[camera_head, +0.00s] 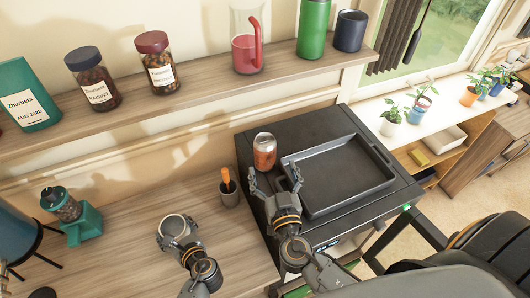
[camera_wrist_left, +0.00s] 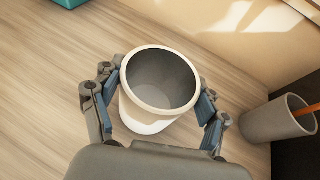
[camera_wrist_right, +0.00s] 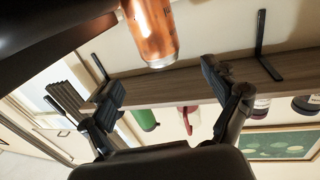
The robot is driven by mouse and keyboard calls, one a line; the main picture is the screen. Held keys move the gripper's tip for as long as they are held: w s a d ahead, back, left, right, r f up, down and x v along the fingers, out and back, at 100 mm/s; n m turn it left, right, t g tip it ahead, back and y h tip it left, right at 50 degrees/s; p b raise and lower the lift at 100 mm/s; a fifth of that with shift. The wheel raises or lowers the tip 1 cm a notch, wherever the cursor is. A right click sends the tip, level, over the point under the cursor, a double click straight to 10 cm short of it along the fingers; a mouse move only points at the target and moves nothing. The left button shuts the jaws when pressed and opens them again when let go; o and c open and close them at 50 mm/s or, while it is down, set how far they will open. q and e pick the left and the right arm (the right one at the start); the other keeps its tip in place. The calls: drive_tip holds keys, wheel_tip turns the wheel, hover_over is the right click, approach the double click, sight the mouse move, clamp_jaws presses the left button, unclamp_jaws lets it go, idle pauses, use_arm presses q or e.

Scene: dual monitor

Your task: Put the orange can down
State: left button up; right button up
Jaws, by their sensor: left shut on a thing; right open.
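The orange can (camera_head: 264,152) stands upright on the black cabinet top, just left of the black tray (camera_head: 336,172). My right gripper (camera_head: 274,178) is open and empty, its spread fingers pointing toward the can from the near side. In the right wrist view the can (camera_wrist_right: 152,32) is cut off by the top edge, beyond the fingertips and apart from them. My left gripper (camera_head: 178,236) is shut on a white-rimmed cup (camera_wrist_left: 160,82), with a finger on each side of it, over the wooden counter.
A grey holder (camera_head: 229,192) with an orange-handled item stands on the counter between the grippers. A teal grinder (camera_head: 82,225) is at the left. The shelf above carries jars, a red-handled pitcher (camera_head: 246,55) and a green canister (camera_head: 313,30). The tray is empty.

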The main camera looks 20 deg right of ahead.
sight(267, 152)
drive_tip(key=w, duration=0.2)
drive_tip(key=w+d, duration=0.1)
drive_tip(key=w, duration=0.5)
drive_tip(key=shift+d+f, duration=0.15)
drive_tip(key=shift+d, duration=0.15)
drive_tip(key=c, duration=1.7)
wheel_tip(267, 152, up, 10)
drive_tip(key=shift+r, duration=0.1)
